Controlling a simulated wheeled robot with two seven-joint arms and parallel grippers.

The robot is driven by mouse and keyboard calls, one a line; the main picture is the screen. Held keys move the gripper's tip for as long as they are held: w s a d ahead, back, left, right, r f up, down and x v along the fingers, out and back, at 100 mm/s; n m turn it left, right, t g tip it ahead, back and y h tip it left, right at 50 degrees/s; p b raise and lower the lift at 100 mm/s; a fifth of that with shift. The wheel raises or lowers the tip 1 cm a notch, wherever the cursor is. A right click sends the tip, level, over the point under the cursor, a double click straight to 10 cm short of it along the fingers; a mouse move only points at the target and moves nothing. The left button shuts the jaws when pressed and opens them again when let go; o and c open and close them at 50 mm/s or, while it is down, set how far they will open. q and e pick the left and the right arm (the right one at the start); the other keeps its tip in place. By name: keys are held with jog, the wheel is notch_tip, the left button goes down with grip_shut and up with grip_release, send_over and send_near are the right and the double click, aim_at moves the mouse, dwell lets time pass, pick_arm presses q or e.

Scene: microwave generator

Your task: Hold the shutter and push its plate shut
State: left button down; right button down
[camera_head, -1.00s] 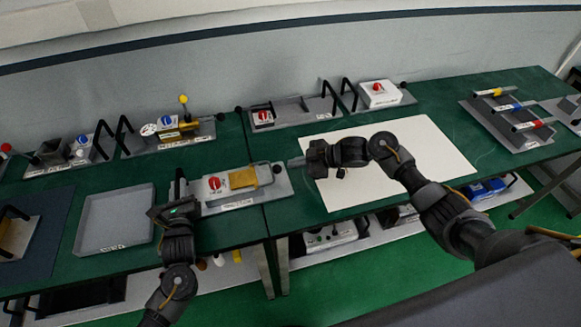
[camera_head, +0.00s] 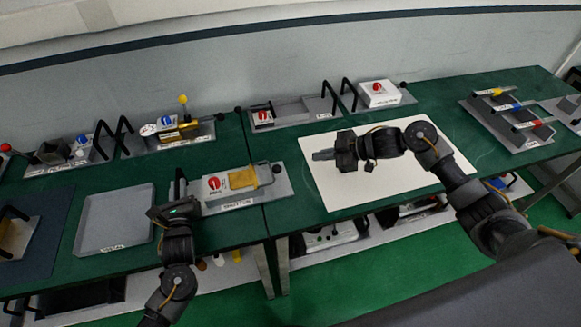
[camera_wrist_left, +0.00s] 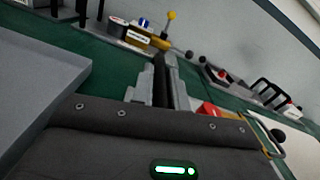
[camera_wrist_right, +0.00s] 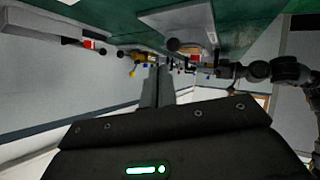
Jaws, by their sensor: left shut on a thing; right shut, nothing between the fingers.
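The shutter (camera_head: 215,202) is a grey base near the table's front edge, with a white block, a red knob (camera_head: 214,183) and a yellow plate (camera_head: 242,178). A grey wire frame surrounds the plate's right side, with a black ball (camera_head: 276,168) at its end. My left gripper (camera_head: 181,190) is shut on the shutter's black upright handle at the base's left end; the handle shows between the fingers in the left wrist view (camera_wrist_left: 165,85). My right gripper (camera_head: 323,155) is shut and empty, above the white mat, to the right of the shutter and apart from it.
A grey tray (camera_head: 116,190) lies left of my left gripper. Several devices with handles and knobs stand along the wall, including one with a yellow ball (camera_head: 183,99). The white mat (camera_head: 345,190) is clear. A rack with coloured bars (camera_head: 505,118) stands at the right.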

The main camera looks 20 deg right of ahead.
pick_arm(q)
jog(key=shift+f, duration=0.2)
pick_arm(e)
jog(key=shift+v, duration=2.25)
pick_arm(q)
jog(key=c, duration=1.3)
grip_release()
jog(key=shift+w, duration=0.1)
pick_arm(e)
jog(key=shift+w, duration=0.1)
pick_arm(q)
jog(key=shift+r, duration=0.1)
jog(key=s, duration=1.2)
jog(key=shift+s, duration=0.1)
pick_arm(e)
jog(key=shift+a+f, duration=0.1)
